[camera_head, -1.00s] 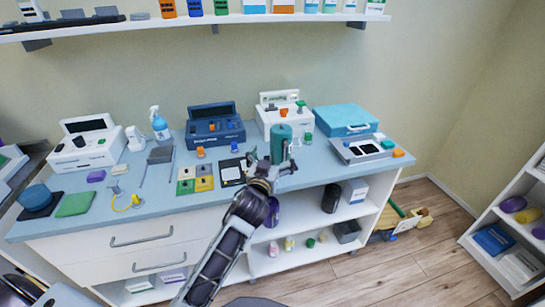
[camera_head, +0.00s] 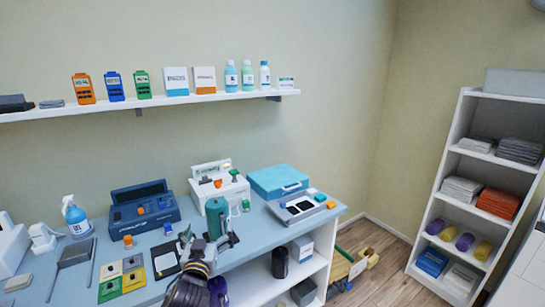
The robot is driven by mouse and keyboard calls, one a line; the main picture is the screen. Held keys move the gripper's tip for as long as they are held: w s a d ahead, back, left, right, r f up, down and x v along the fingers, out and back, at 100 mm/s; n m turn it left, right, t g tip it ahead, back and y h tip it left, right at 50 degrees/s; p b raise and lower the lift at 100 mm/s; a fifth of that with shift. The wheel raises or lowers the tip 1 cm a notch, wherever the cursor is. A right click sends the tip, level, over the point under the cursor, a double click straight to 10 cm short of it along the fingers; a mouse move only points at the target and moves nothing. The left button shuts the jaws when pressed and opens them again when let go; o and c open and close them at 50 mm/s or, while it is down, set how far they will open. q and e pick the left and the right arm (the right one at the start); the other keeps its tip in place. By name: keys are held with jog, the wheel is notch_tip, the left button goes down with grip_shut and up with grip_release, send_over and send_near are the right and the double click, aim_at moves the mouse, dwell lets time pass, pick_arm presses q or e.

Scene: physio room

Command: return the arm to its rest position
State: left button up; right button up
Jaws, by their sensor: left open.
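My left gripper (camera_head: 209,243) is open at the front of the worktop, its arm coming up from the bottom of the head view. A teal cylinder (camera_head: 216,217) stands upright just behind the fingers. The gripper hides its lower part, so I cannot tell whether they touch. My right gripper is not in view.
The blue worktop (camera_head: 252,237) holds a dark blue device (camera_head: 143,205), a white device (camera_head: 228,188), a teal case (camera_head: 278,181), a grey tray (camera_head: 302,208) and a spray bottle (camera_head: 76,216). A wall shelf (camera_head: 190,99) hangs above. A white shelving unit (camera_head: 441,175) stands right.

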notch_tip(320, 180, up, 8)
jog(key=p, duration=0.7)
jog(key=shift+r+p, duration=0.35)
jog(key=shift+p, duration=0.15)
